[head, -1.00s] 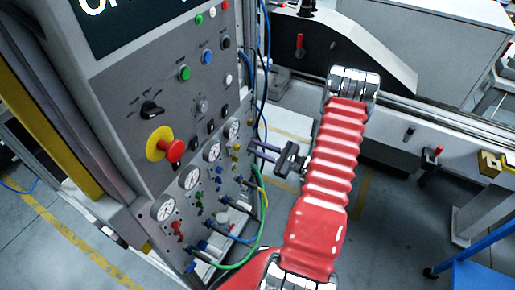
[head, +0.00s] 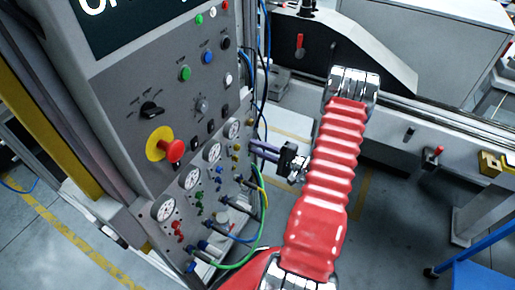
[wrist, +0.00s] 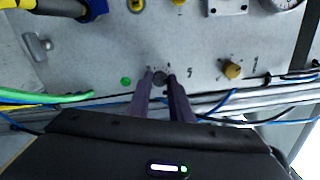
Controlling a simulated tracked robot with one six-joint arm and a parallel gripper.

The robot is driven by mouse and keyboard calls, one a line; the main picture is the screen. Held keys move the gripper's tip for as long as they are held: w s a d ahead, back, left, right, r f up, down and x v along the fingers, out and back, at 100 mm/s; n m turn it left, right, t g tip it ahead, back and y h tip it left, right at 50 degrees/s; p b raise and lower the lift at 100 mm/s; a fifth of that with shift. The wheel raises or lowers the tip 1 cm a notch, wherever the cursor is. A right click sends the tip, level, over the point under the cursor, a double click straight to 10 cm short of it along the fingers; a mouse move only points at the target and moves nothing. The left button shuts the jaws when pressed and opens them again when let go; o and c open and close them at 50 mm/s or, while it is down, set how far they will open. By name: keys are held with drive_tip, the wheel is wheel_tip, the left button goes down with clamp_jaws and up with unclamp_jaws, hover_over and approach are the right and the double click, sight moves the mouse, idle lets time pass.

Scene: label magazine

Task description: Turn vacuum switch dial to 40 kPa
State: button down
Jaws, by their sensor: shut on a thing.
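The vacuum switch dial appears to be the small dark grey knob (wrist: 160,77) on the grey panel in the wrist view. Short dark marks lie around it, too small to read, so I cannot tell its setting. My gripper (wrist: 160,74) has its two purple-grey fingers on either side of this knob and is shut on it. In the head view my gripper (head: 252,146) reaches the right edge of the control panel (head: 130,75). The dial itself cannot be made out there.
A yellow knob (wrist: 232,71) and a green button (wrist: 125,81) flank the dial. Green, yellow and blue hoses (head: 240,262) loop out below my gripper. Round gauges (head: 190,179) and a red emergency button (head: 173,151) sit on the panel.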

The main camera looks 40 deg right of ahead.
drive_tip(key=n, duration=0.5)
drive_tip(key=shift+s+a+f, duration=0.1)
drive_tip(key=shift+a+f, duration=0.1)
drive_tip(key=shift+a, duration=0.05)
drive_tip(key=shift+n, duration=0.3)
drive_tip(key=c, duration=1.9)
unclamp_jaws()
drive_tip(key=o, duration=0.3)
drive_tip(key=shift+d+r, duration=0.1)
drive_tip(key=shift+d, duration=0.05)
drive_tip(key=v, duration=1.3)
drive_tip(key=shift+s+d, duration=0.2)
drive_tip(key=shift+s, duration=0.1)
